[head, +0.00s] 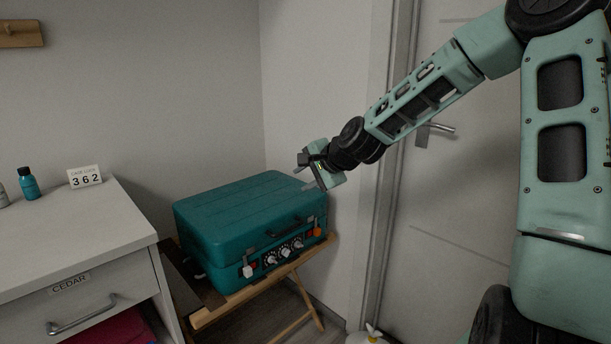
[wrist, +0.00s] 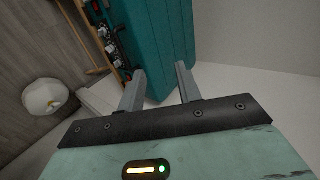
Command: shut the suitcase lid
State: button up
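The teal suitcase (head: 245,220) rests on a wooden folding stand in the head view. Its lid (head: 250,205) lies down over the base; I cannot tell whether a thin gap is left at the front seam. The front has a dark handle, several dials (head: 284,252), a white tab at left and an orange tab at right. My gripper (head: 312,178) is above the suitcase's right end. In the wrist view the suitcase (wrist: 160,40) is beyond the fingers. The two fingers (wrist: 160,88) are apart with nothing between them. I cannot tell whether they touch the lid.
The wooden stand (head: 205,315) has a bare strip left of the suitcase. A door (head: 465,180) is at right. A white rounded object (head: 367,337) is on the floor.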

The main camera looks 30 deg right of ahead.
jog(key=p+v, duration=0.8)
jog(key=v, duration=0.9)
jog(key=shift+s, duration=0.15)
dwell(0.5)
